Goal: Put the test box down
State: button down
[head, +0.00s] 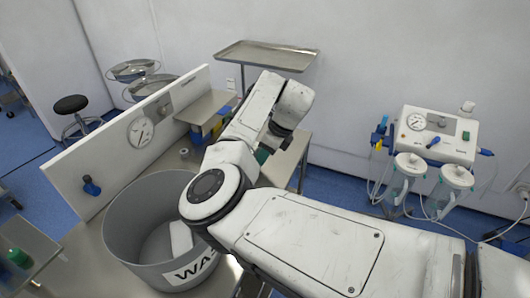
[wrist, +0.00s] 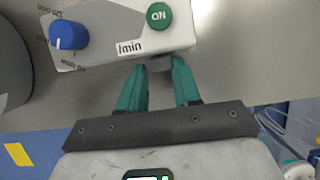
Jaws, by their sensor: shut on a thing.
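The test box (wrist: 110,35) is a white case with a blue knob, a green ON button and printed "l/min", at the top of the wrist view. My gripper (wrist: 160,72) has teal fingers shut on a grey tab (wrist: 160,63) at the near edge of the box. A grey surface lies below and around the box; I cannot tell whether the box touches it. In the head view a bit of teal on my gripper (head: 262,155) shows beyond my arm, which hides most of the gripper and the box.
A grey bin (head: 128,225) holds a white object (head: 181,238). A white upright panel (head: 95,168) with a gauge stands behind it. A metal table (head: 285,165) lies under my gripper. A steel tray (head: 265,55) stands at the back. A suction unit (head: 437,137) stands right.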

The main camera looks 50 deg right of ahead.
jog(key=c, duration=0.8)
grip_release()
jog(key=shift+f, duration=0.1)
